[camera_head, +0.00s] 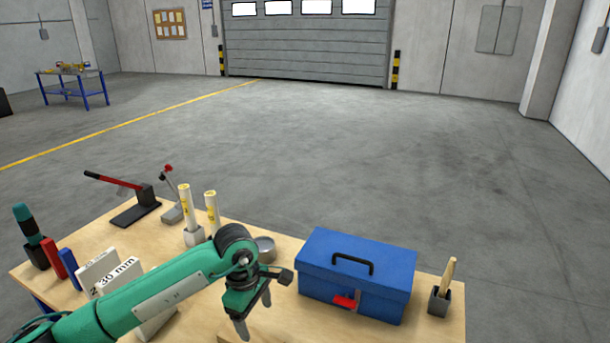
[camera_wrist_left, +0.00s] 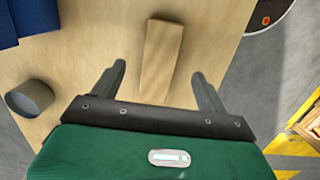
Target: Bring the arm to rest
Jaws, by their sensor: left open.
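My left gripper (camera_head: 254,315) hangs from the green arm over the wooden workbench (camera_head: 285,322), fingers pointing down. It is open, left of the blue toolbox (camera_head: 357,280). In the left wrist view the two fingers (camera_wrist_left: 158,72) are spread apart. A wooden block (camera_wrist_left: 160,55) shows in the gap between them, lying on the bench top; I cannot tell its distance from the fingertips. Nothing is held. My right gripper is in neither view.
White blocks marked 30 mm (camera_head: 122,270) stand behind my left arm. White tubes (camera_head: 186,206), a round tin (camera_head: 264,249), a red-handled lever tool (camera_head: 138,203) and a brush holder (camera_head: 439,302) stand on the bench. The floor (camera_head: 350,150) beyond is clear.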

